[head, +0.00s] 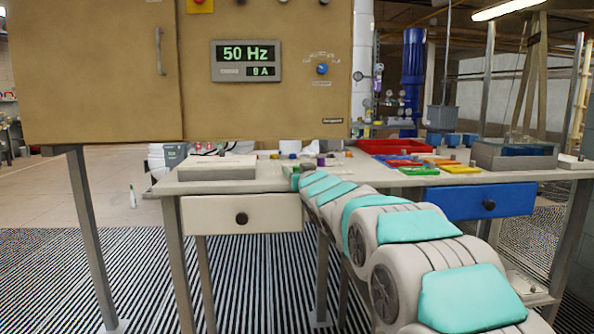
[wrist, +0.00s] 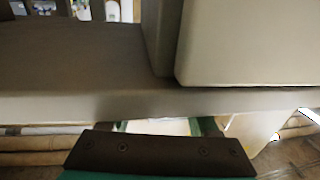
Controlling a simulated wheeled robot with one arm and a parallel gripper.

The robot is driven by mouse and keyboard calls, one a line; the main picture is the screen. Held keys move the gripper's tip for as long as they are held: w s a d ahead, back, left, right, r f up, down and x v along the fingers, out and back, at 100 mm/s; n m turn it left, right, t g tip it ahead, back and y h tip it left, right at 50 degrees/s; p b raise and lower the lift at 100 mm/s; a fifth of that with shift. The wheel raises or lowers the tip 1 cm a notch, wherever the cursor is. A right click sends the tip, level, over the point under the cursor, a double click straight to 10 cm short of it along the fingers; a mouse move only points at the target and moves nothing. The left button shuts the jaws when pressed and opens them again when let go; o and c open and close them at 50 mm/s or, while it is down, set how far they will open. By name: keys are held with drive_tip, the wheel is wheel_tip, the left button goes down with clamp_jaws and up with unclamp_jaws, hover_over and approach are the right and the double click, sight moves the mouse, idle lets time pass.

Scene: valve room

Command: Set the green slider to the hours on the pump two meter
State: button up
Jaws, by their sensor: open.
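My gripper (wrist: 165,127) shows at the bottom of the wrist view, with two dark green fingers apart and nothing seen between them. It is just below a pale edge. In the head view my arm reaches to the workbench and its far end hides the gripper. I cannot make out a green slider in either view. A grey meter (head: 246,61) on the tan cabinet reads 50 Hz and 9 A. No hours reading is legible, and I cannot tell whether this is the pump two meter.
The workbench (head: 270,182) has a cream drawer (head: 243,214) and a blue drawer (head: 480,201). A flat pale box (head: 217,168), small coloured items and a red tray (head: 395,147) stand on it. The tan cabinet (head: 90,70) overhangs at left. A pale block (wrist: 250,45) fills the wrist view's upper right.

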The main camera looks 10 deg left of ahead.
clamp_jaws()
idle(0.5)
idle(0.9)
